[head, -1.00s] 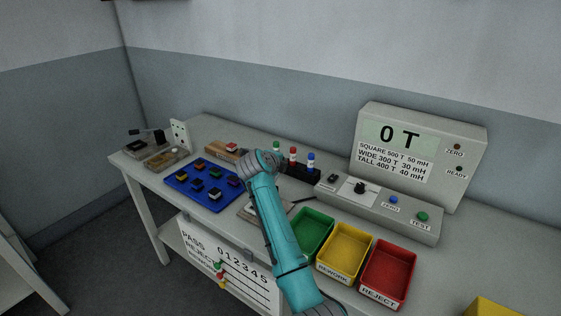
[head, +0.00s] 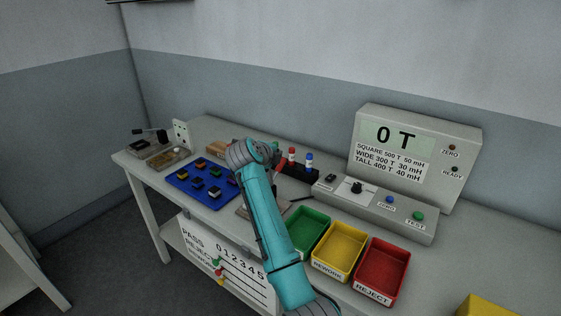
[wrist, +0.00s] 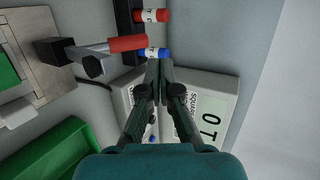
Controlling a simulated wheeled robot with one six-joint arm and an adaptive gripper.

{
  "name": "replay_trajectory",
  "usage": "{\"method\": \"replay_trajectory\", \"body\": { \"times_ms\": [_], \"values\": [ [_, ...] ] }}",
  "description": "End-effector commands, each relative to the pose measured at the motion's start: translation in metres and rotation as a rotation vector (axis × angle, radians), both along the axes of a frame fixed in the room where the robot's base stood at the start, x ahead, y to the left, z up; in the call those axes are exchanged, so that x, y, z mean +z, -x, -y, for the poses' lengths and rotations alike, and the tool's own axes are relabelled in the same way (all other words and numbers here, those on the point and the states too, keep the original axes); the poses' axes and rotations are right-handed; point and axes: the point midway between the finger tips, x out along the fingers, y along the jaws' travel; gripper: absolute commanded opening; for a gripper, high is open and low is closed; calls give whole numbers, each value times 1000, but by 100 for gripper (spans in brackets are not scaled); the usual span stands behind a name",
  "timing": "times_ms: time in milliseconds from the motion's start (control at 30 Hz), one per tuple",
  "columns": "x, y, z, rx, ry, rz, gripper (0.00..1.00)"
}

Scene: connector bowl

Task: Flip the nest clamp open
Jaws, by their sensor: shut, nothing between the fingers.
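In the wrist view the nest clamp has a red handle (wrist: 128,43) and a grey metal arm (wrist: 88,62) on a dark mount. It sits at the right edge of the pale nest plate (wrist: 58,85), with a green part (wrist: 8,70) at the picture's left edge. My gripper (wrist: 159,64) is shut and empty, its tips just right of and a little below the handle's end. I cannot tell whether they touch it. In the head view my arm covers the gripper and most of the nest; a corner of the nest (head: 243,211) shows beside it.
Red-capped (head: 292,153) and blue-capped (head: 309,160) pieces stand in a black rack behind the arm. Green (head: 308,233), yellow (head: 340,248) and red (head: 381,270) bins are to the right. The control box (head: 375,200) and the meter (head: 418,150) stand behind them. A blue tray (head: 178,181) lies left.

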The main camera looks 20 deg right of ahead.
Motion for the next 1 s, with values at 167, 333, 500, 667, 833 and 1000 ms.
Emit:
{"method": "replay_trajectory", "body": {
  "times_ms": [167,333,500,667,833,1000],
  "values": [
    [27,15,-12,2,0,6,0],
    [49,28,-20,0,-1,6,0],
    [60,35,-25,1,0,4,0],
    [63,37,-26,1,0,4,0],
    [63,37,-26,1,0,4,0],
    [63,37,-26,1,0,4,0]
  ]
}}
